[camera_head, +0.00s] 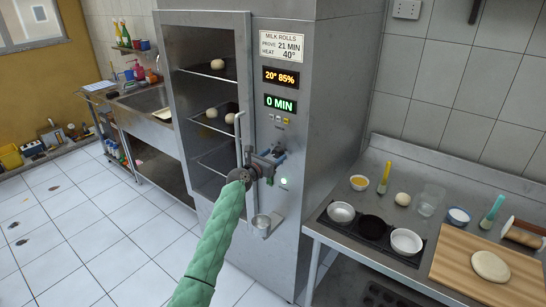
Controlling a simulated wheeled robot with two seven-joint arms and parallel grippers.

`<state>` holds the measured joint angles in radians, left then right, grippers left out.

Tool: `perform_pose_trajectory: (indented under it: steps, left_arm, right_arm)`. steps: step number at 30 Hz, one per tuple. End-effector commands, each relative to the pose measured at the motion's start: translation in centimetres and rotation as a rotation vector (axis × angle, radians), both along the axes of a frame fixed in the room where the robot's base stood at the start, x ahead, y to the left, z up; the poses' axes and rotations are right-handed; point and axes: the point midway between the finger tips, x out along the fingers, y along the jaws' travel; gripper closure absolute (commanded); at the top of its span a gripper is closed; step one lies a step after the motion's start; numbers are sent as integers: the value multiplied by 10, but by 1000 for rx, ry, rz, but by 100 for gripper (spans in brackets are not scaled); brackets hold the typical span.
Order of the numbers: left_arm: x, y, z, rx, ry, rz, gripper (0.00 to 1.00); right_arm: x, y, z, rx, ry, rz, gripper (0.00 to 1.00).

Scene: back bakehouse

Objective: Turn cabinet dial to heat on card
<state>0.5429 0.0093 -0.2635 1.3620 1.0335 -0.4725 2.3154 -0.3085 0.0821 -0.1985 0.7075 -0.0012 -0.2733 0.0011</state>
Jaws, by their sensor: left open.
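The tall steel cabinet (332,95) stands in the middle with a glass-fronted door. Its white card (282,46) reads milk rolls, prove 21 min, heat 40°. Below it an amber display (281,77) reads 20° 85%, and a green display (281,104) reads 0 MIN. My left gripper (272,157), at the end of a green-sleeved arm, is open at the control panel, below the displays. I cannot make out the dial; the gripper covers that part of the panel. Whether the fingers touch anything is unclear. My right gripper is not in view.
A vertical door handle (238,138) is just left of my gripper. A steel counter (325,233) with bowls and a wooden board (450,262) is at right.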

Motion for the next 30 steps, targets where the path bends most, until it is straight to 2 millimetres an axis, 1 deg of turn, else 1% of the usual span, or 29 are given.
perform_pose_trajectory:
  steps: [1, 5, 6, 7, 8, 16, 22, 26, 30]
  left_arm:
    - [0, 0, 0, 0, 0, 0, 43]
    - [0, 0, 0, 0, 0, 0, 68]
    - [0, 0, 0, 0, 0, 0, 76]
    - [0, 0, 0, 0, 0, 0, 82]
    - [0, 0, 0, 0, 0, 0, 86]
    - [0, 0, -1, 19, -14, 0, 86]
    - [0, 1, -2, 90, -67, 1, 86]
    - [0, 0, -2, 168, -123, 1, 86]
    - [0, 0, -4, 272, -198, 0, 86]
  right_arm:
    - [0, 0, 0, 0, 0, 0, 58]
    - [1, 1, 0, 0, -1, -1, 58]
    - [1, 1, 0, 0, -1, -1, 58]
    - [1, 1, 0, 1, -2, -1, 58]
    - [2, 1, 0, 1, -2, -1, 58]
    - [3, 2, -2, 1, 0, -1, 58]
    - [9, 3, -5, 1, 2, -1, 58]
    - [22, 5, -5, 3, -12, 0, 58]
    - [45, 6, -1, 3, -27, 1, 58]
